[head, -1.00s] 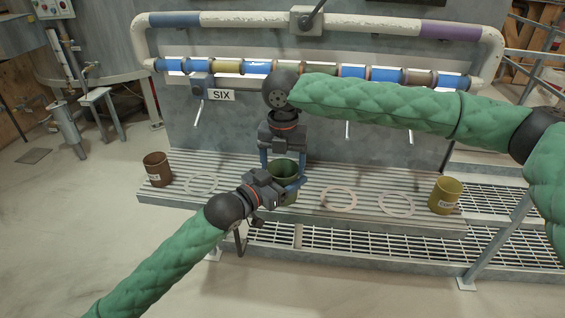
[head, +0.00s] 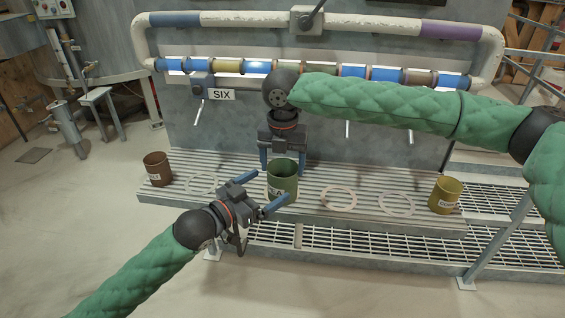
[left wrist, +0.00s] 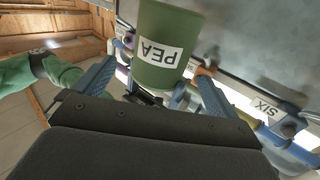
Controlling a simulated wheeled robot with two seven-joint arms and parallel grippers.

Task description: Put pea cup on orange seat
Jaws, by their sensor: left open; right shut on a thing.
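The pea cup (head: 284,184) is green and upright over the slatted bench, left of the orange-tinted ring seat (head: 338,198). Its PEA label shows upside down in the left wrist view (left wrist: 158,50). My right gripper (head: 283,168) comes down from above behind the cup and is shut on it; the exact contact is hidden. I cannot tell whether the cup touches the bench. The orange seat is empty. My left gripper (head: 264,193) is open and empty, in front and to the left of the cup, clear of it.
A brown cup (head: 157,169) stands at the bench's left end, a mustard cup (head: 445,196) at its right. Pale empty rings lie at left (head: 202,183) and right (head: 397,204). Levers hang below the pipe behind. Metal grating (head: 350,241) runs along the front.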

